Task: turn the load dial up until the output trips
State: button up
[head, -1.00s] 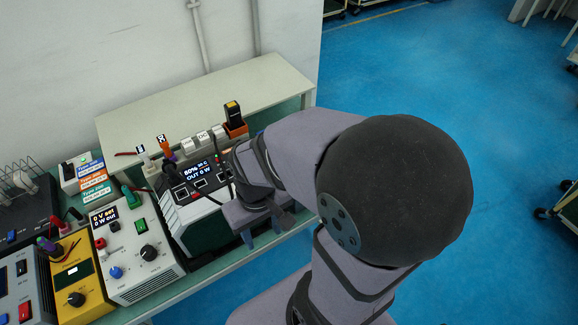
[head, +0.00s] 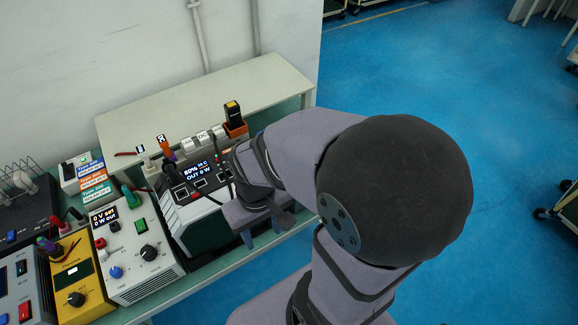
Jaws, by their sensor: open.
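A black dial (head: 149,253) and a blue dial (head: 116,272) are on the front of a white bench unit (head: 135,288), whose small screen reads 0 V set and 0 W out. A yellow box (head: 97,307) to its left has another black dial (head: 76,299). I cannot tell which one is the load dial. A black-topped unit (head: 180,210) with a lit screen (head: 197,171) reads about 60% and OUT 0 W. My gripper (head: 262,233) is open and empty, pointing down just right of this unit, partly hidden by my arm. It touches no dial.
A pale raised shelf (head: 215,100) runs along the wall behind the units. A wire rack (head: 20,178) is at far left. Blue floor (head: 420,80) is open to the right.

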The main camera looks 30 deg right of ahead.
dwell(0.7)
notch_tip(320, 180, down, 13)
jog(key=b, duration=1.3)
jog(key=shift+f, duration=0.15)
dwell(0.6)
notch_tip(320, 180, down, 5)
jog(key=b, duration=0.5)
jog(key=shift+r, duration=0.2)
jog(key=shift+f, duration=0.1)
notch_tip(320, 180, down, 38)
jog(key=b, duration=3.8)
